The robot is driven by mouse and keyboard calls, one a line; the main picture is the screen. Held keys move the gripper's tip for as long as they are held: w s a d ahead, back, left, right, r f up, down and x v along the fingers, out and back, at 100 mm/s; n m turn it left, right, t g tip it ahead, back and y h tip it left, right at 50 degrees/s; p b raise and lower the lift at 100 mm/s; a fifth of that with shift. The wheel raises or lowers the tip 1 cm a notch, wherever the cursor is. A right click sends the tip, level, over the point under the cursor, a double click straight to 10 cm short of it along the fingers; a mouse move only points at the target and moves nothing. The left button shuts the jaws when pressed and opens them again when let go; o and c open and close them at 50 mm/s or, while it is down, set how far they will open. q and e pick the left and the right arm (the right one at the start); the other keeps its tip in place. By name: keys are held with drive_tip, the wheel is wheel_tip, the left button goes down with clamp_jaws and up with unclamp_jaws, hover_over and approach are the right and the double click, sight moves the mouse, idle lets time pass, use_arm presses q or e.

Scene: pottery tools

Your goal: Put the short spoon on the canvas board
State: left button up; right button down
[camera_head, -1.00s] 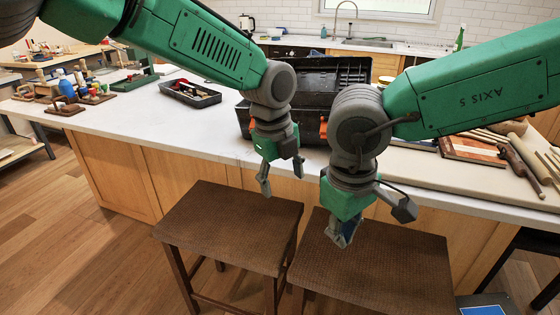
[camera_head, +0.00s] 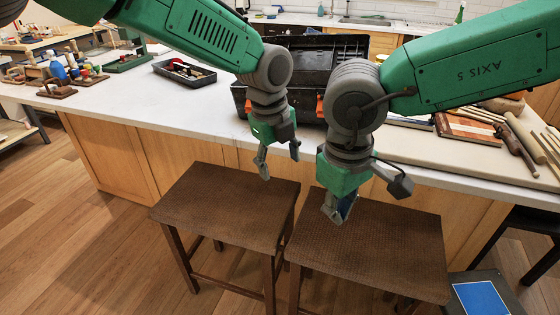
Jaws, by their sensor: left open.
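A wide beige board (camera_head: 425,149) lies on the counter at the right and looks like the canvas board. Several wooden tools lie on and around it; I cannot tell the short spoon among them. My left gripper (camera_head: 279,159) is open and empty, hanging in front of the counter over the left stool. My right gripper (camera_head: 339,208) hangs in front of the counter over the right stool, pointing down. Its fingers are seen nearly edge-on, so their opening is unclear. Both are apart from the board and tools.
A black toolbox (camera_head: 313,57) stands open behind the grippers. A black tray of tools (camera_head: 184,71) sits to its left. Two brown stools (camera_head: 226,205) (camera_head: 368,240) stand before the counter. The white counter (camera_head: 130,95) is mostly clear at the left front.

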use_arm(q)
drive_tip(key=shift+r, duration=0.1)
wheel_tip(320, 180, up, 12)
drive_tip(key=s+a, duration=0.1)
drive_tip(key=shift+a, duration=0.15)
use_arm(e)
drive_tip(key=s+d+r+m, duration=0.2)
drive_tip(key=d+r+m, duration=0.1)
drive_tip(key=d+r, duration=0.2)
drive_tip(key=shift+d+r, duration=0.15)
drive_tip(key=shift+r, duration=0.1)
use_arm(q)
drive_tip(key=shift+s+a, duration=0.1)
drive_tip(key=shift+a, duration=0.05)
use_arm(e)
drive_tip(key=shift+s, duration=0.1)
idle(0.4)
